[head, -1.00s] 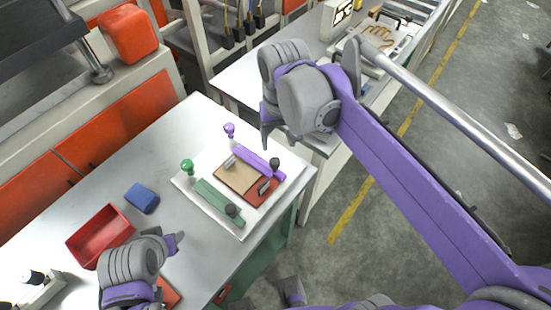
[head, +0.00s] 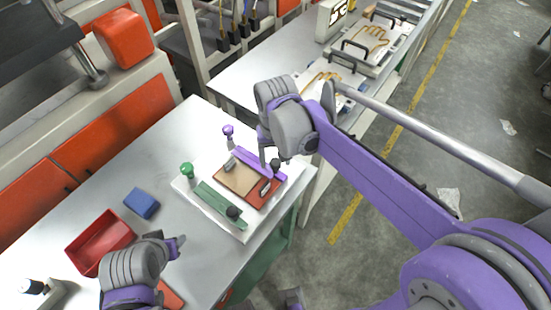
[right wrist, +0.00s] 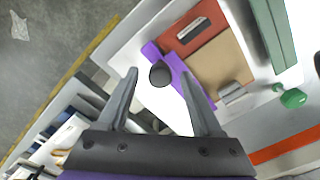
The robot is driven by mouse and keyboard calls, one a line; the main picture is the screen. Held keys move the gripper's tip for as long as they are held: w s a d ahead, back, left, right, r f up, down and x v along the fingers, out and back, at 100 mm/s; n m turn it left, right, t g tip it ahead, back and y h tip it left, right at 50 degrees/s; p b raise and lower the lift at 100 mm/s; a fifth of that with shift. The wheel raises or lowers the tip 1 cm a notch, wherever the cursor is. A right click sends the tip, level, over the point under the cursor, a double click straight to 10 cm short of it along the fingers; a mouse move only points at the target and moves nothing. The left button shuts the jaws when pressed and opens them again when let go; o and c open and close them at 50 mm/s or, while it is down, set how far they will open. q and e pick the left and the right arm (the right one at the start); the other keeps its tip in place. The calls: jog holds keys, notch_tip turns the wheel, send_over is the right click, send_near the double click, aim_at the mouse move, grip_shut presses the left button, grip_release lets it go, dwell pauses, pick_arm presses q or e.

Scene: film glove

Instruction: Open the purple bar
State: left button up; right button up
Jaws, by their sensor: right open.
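The purple bar (head: 248,156) lies flat along the far right side of a red plate with a tan pad (head: 234,180). A purple knob (head: 228,131) stands near its left end and a black knob is at its right end. My right gripper (head: 269,161) is open over the bar's right part. In the right wrist view, the black knob (right wrist: 160,74) shows between my right fingers (right wrist: 160,76), with the purple bar (right wrist: 178,67) beside it. I cannot tell whether the fingers touch it. My left gripper (head: 181,244) is low left, away from the bar; its jaws are unclear.
A green bar (head: 212,199) with a green knob (head: 187,169) lies along the plate's other side, on a white base (head: 242,234). A blue block (head: 142,203) and a red bin (head: 76,250) are to the left. Clear table lies behind the base.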

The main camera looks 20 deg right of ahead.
jog(key=shift+f, duration=0.25)
grip_shut()
dwell(1.4)
